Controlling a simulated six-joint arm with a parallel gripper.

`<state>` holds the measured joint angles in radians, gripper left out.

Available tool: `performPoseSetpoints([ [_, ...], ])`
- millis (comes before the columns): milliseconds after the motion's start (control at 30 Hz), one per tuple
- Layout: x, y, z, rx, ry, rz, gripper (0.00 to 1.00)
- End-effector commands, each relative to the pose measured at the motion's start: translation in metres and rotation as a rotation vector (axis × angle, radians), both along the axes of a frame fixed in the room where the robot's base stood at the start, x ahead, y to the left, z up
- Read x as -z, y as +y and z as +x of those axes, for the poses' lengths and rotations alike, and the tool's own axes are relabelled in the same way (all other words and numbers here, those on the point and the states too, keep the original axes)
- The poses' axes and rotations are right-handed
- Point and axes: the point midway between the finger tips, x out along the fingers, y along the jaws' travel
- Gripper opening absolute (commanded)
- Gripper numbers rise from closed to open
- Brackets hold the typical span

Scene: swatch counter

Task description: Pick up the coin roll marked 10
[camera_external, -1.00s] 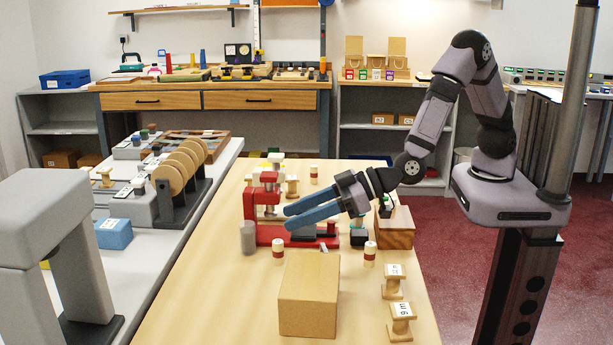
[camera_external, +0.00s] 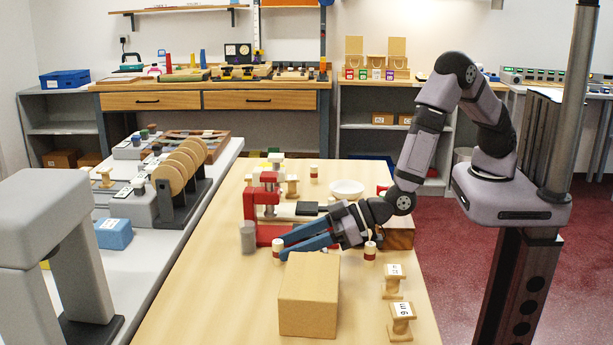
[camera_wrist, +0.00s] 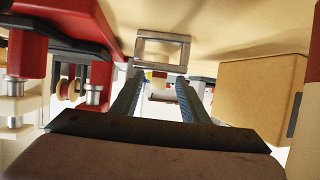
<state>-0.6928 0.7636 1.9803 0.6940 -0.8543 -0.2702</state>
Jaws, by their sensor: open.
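Several small cream rolls with red bands stand on the table, and I cannot read a 10 on any. One roll (camera_external: 277,246) stands just beyond my gripper's fingertips, left of them in the external view. A second roll (camera_external: 369,251) stands beside my wrist on the right. A third roll (camera_external: 314,172) is farther back. My gripper (camera_external: 283,247) is low over the table, pointing left, with its blue fingers apart. In the wrist view, my gripper (camera_wrist: 160,82) is open; a small pale and red thing shows between the fingers, too small to identify.
A brown box (camera_external: 308,300) stands close in front of my fingers; it also shows in the wrist view (camera_wrist: 260,90). A red press (camera_external: 268,188) and a grey cylinder (camera_external: 248,239) stand at the left. Wooden spools (camera_external: 401,321) and a white bowl (camera_external: 347,188) are nearby.

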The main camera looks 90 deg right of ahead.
Motion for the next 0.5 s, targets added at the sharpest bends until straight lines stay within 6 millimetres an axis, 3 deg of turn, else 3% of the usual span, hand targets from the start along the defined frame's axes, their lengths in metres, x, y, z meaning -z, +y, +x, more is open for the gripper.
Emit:
performPoseSetpoints([
  [200, 0.01, 0.003, 0.024, 0.002, 0.002, 0.0, 0.41],
  [500, 0.014, 0.004, 0.033, 0.0, 0.002, -0.001, 0.41],
])
